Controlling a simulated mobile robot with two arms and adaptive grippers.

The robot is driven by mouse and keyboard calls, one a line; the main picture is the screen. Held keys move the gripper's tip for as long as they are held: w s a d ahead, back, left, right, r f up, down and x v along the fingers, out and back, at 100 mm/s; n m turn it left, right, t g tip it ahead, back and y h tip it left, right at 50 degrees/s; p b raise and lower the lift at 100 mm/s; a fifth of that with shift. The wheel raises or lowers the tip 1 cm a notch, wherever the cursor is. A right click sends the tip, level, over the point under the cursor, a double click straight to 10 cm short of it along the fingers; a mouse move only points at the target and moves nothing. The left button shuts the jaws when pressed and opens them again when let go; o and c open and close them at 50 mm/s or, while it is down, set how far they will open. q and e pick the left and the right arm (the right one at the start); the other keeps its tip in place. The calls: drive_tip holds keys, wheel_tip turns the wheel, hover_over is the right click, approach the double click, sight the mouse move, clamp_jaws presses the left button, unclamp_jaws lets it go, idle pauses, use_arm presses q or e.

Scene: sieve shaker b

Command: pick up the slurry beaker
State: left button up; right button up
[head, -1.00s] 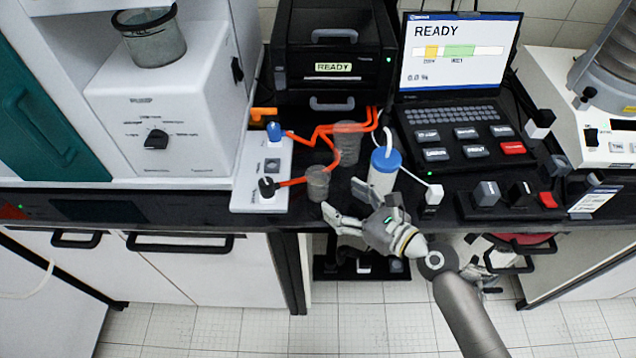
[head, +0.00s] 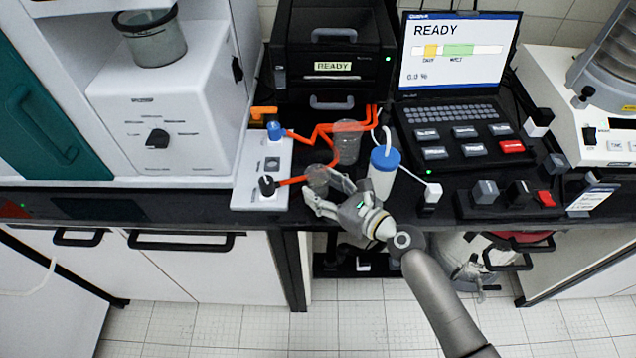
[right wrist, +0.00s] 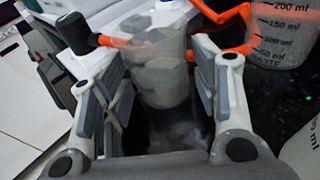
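The slurry beaker appears to be the small clear beaker (head: 317,180) with greyish contents, upright near the front edge of the black bench. In the right wrist view the beaker (right wrist: 160,78) stands between the spread fingers. My right gripper (head: 323,187) is open, with its fingers reaching to either side of the beaker from the front right; it also shows in the right wrist view (right wrist: 155,92). I cannot tell whether a finger touches the glass. The gripper partly hides the beaker's lower part in the head view. My left gripper is not in view.
A larger graduated beaker (head: 347,145), marked WASTE in the right wrist view (right wrist: 284,35), stands just behind. A blue-capped white bottle (head: 383,175) is close on the right. A white switch box (head: 262,183) with orange tubing is left. A laptop (head: 460,95) stands behind.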

drive_tip(key=c, duration=0.6)
drive_tip(key=shift+o, duration=0.2)
drive_tip(key=shift+r, duration=0.1)
